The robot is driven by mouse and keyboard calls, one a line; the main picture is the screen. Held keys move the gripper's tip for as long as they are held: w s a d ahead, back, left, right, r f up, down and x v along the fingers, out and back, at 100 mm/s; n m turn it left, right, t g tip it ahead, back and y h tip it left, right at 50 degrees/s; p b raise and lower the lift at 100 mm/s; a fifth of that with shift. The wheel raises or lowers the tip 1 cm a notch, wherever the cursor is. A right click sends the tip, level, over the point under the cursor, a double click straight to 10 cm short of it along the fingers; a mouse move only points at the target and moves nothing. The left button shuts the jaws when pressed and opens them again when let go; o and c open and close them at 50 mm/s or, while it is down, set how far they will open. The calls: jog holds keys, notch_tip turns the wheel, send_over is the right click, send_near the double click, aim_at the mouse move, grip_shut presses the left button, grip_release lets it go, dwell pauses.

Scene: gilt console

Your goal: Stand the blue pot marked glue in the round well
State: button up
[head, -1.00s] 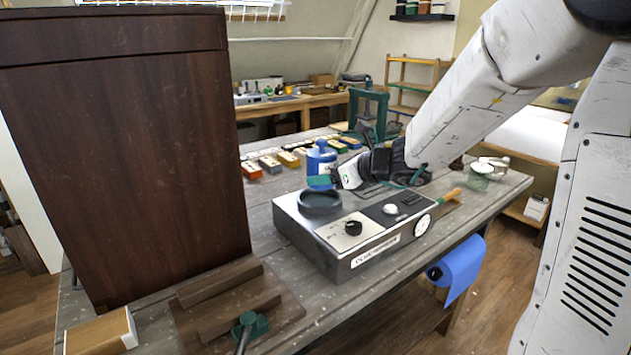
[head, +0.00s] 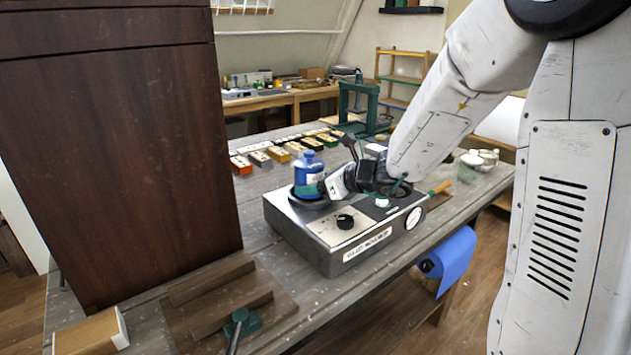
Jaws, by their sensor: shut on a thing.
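The blue pot (head: 309,170) with a dark blue cap stands upright at the round well (head: 310,202) on top of the grey appliance. Its base is at the well's dark rim; I cannot tell whether it rests on the bottom. Its marking is too small to read. My gripper (head: 327,186) reaches in from the right and is shut on the pot's lower right side. The fingertips are partly hidden by the pot and the gripper body. The appliance (head: 345,232) has a black knob, a white knob and a round dial.
A large dark wooden cabinet (head: 115,150) stands close on the left. Several coloured blocks (head: 283,153) lie behind the appliance, with a green press (head: 361,108) further back. A wooden jig (head: 225,305) lies in front left. A blue roll (head: 452,262) hangs at the table's front edge.

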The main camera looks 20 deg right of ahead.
jog(key=shift+f, duration=0.15)
jog(key=o, duration=1.3)
